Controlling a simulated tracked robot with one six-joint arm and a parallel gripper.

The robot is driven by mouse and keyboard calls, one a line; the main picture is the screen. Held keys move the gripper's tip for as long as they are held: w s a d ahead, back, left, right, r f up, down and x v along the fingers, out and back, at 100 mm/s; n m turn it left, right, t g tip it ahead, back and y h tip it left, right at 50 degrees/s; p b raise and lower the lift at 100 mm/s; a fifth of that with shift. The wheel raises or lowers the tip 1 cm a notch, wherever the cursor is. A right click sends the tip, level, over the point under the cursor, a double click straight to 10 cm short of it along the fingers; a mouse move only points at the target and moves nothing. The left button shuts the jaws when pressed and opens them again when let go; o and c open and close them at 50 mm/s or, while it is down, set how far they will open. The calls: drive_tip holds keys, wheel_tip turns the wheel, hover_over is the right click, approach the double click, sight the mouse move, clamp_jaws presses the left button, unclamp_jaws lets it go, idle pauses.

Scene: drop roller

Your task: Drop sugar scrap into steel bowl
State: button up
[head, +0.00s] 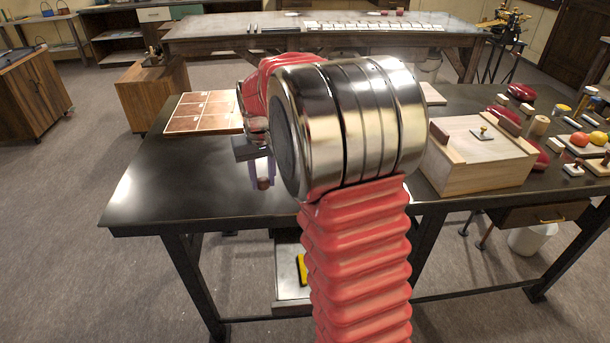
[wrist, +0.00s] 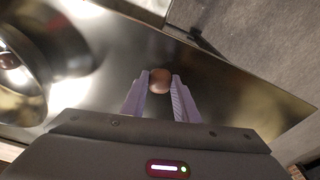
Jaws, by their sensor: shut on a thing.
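My gripper (head: 263,178) has pale purple fingers and points down over the left part of the dark table. It is shut on a small brown roundish piece, the sugar scrap (head: 264,184); in the wrist view the scrap (wrist: 160,80) sits between the fingertips. A shiny steel bowl (wrist: 75,75) is at the left edge of the wrist view, partly cut off, to the left of the fingers. A dark reddish-brown round spot shows inside it; I cannot tell whether it is a thing or a reflection. In the head view my arm hides the bowl.
The dark table (head: 165,195) is clear at its front left. A tiled board (head: 203,112) lies at its back left. A wooden box (head: 475,155) with a knobbed lid stands right of my arm. Fruit and small items crowd the far right.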

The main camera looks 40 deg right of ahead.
drive_tip(key=w+a+n, duration=0.1)
drive_tip(key=w+a, duration=0.1)
drive_tip(key=a, duration=0.3)
drive_tip(key=w+a+f+n, duration=0.1)
drive_tip(key=a, duration=0.4)
drive_tip(key=w+a+f+n, duration=0.1)
drive_tip(key=w+a, duration=0.1)
drive_tip(key=a, duration=0.4)
drive_tip(key=shift+w+f, duration=0.2)
drive_tip(key=shift+w, duration=0.1)
drive_tip(key=shift+a, duration=0.35)
drive_tip(key=shift+a, duration=0.1)
